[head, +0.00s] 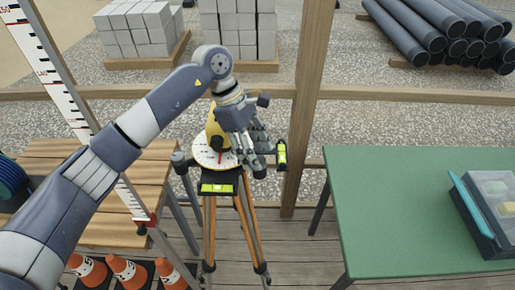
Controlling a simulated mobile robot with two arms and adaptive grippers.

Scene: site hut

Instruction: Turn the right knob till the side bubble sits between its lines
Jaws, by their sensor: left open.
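A yellow levelling instrument (213,127) stands on a tripod (209,230) with wooden legs. A pale round plate (208,160) sits under it. The side vial (281,154), yellow-green in a dark holder, is at the right of the tripod head. The front vial (217,188) is on the near side. Their bubbles are too small to place between the lines. A dark knob (179,161) shows at the left. The right knob (259,171) is partly hidden below my gripper. My left gripper (254,151) is open, fingers pointing down over the right side of the head; contact cannot be told. My right gripper is not in view.
A green table (400,220) with a clear-lidded case (488,205) stands at the right. A wooden bench (95,225) and traffic cones (128,270) are at the left. A measuring staff (62,92) leans there. A wooden post (305,110) rises behind the tripod.

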